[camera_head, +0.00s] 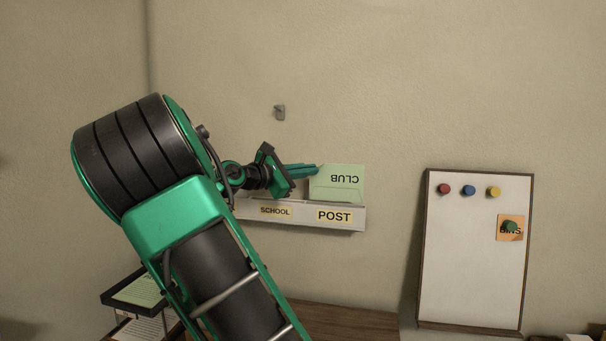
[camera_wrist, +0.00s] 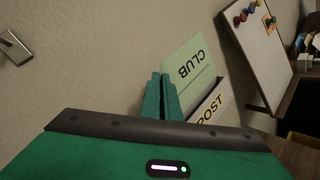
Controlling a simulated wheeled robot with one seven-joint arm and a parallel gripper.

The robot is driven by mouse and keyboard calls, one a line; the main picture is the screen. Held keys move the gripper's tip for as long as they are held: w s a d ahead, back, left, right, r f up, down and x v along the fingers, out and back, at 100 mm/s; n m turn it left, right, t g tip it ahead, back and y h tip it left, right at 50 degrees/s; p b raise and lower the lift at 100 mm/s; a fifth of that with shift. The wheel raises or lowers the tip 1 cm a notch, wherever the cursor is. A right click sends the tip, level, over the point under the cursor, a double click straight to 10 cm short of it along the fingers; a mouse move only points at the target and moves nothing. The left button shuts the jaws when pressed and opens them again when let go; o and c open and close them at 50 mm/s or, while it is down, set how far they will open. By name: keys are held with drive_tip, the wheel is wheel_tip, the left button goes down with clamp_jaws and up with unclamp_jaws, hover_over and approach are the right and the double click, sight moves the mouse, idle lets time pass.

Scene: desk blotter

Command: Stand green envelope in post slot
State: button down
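The green envelope (camera_head: 337,180), marked CLUB upside down, stands roughly upright at the wall rack's POST section (camera_head: 335,216). Its lower edge meets the rack's front panel, and I cannot tell how deep it sits. My gripper (camera_head: 313,169) comes from the left, with its fingertips at the envelope's upper left edge. In the wrist view, the fingers (camera_wrist: 161,78) are close together at the edge of the envelope (camera_wrist: 190,68) and appear shut on it. The POST label also shows there (camera_wrist: 209,108).
The SCHOOL section (camera_head: 275,211) is left of POST, partly behind my arm. A whiteboard (camera_head: 470,270) with coloured magnets and an orange note (camera_head: 510,234) leans at the right. A dark paper tray (camera_head: 135,294) stands lower left.

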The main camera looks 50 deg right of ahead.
sight(318, 192)
drive_tip(key=shift+f, duration=3.6)
drive_tip(key=c, duration=1.9)
unclamp_jaws()
drive_tip(key=shift+c, duration=0.2)
drive_tip(key=w+a, duration=0.1)
drive_tip(key=a, duration=0.9)
drive_tip(key=shift+w+a, duration=0.35)
drive_tip(key=shift+r, duration=0.1)
